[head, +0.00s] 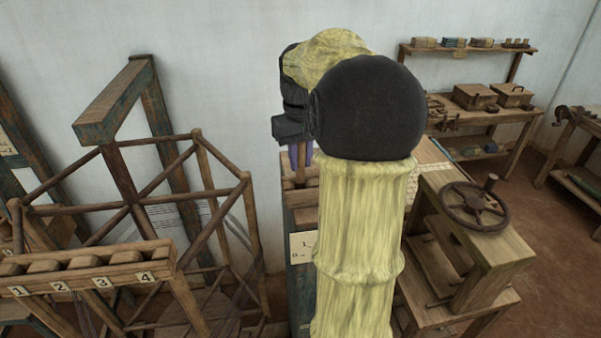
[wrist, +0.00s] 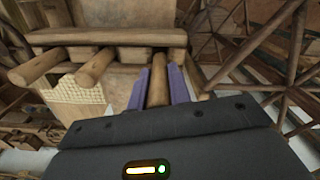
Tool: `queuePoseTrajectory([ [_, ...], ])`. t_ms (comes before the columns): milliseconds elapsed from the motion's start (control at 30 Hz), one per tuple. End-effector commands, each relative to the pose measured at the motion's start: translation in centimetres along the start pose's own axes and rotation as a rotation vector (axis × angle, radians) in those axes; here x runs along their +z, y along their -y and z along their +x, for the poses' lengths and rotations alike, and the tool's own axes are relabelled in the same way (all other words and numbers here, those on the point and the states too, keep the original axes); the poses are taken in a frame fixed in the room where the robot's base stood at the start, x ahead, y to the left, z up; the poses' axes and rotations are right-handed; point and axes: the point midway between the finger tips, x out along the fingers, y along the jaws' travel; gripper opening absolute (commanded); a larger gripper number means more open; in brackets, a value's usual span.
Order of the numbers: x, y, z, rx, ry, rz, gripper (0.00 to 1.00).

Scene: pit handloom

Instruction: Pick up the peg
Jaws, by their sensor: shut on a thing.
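In the wrist view, the peg (wrist: 158,90) is a round, light-brown wooden rod between the purple fingers of my gripper (wrist: 158,84). My gripper is shut on it, one finger on each side. The peg's far end points toward a wooden beam (wrist: 110,37); I cannot tell whether it still touches the beam. Two similar pegs, one at the far left (wrist: 38,66) and one closer (wrist: 95,67), stick out beside it. In the head view, my gripper (head: 300,156) shows pointing down behind my arm, with part of the peg (head: 300,177) below; my arm hides much around it.
A wooden reel frame (head: 125,205) and a numbered rack (head: 85,270) stand on the left. A bench with a handwheel (head: 475,205) stands right of my arm. Shelves with boxes (head: 475,96) are at the back right. Brown floor (head: 560,270) is clear at the right.

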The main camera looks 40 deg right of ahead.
Motion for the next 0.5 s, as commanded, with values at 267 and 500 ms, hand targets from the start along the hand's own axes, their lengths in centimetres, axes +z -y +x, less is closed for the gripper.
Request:
queuePoseTrajectory([
  [267, -0.1, 0.0, -4.6, 0.002, -0.004, -0.001, 0.00],
  [500, 0.0, 0.0, -5.7, 0.000, 0.000, -0.001, 0.00],
])
